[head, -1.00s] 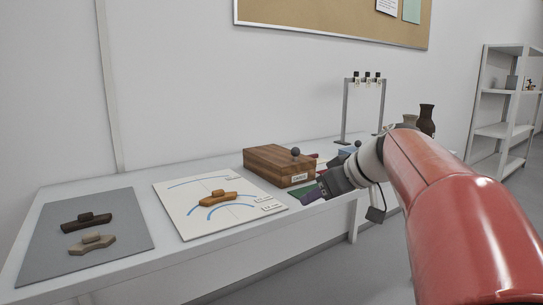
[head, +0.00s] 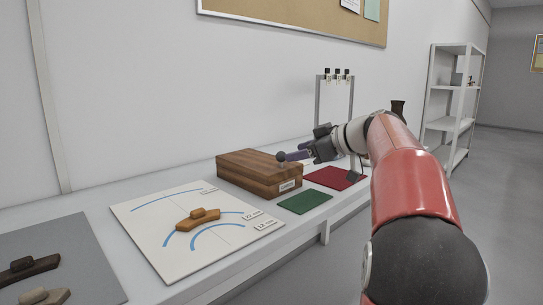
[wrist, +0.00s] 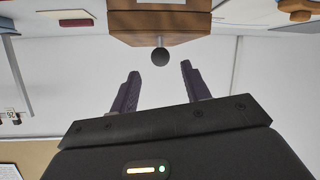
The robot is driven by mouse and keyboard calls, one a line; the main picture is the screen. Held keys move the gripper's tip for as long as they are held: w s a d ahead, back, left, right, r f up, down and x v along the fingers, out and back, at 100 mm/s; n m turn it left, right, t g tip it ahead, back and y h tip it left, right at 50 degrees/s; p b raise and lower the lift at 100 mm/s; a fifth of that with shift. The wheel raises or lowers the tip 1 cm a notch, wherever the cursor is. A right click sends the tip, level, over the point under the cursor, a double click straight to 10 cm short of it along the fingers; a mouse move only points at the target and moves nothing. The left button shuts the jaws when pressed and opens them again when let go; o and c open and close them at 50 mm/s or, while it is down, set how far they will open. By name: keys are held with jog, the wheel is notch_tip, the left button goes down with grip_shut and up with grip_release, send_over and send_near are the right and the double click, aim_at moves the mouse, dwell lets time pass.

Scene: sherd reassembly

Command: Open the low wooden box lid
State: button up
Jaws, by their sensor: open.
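The low wooden box (head: 248,172) stands on the white table against the wall, its lid closed. My gripper (head: 292,155) is open and level with the knob, coming from the right. The fingertips (wrist: 160,71) look apart from the knob, with nothing held. The inside of the box is hidden.
A white board with blue arcs and an orange sherd (head: 197,214) lies left of the box. A green mat (head: 306,201) and a red mat (head: 333,178) lie in front and to the right. A grey mat (head: 85,250) holds two sherds. A metal rack (head: 319,105) stands behind.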

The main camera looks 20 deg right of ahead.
aim_at(281, 156)
jog(key=x, duration=0.7)
jog(key=shift+s, duration=0.1)
jog(key=shift+c, duration=0.5)
grip_shut()
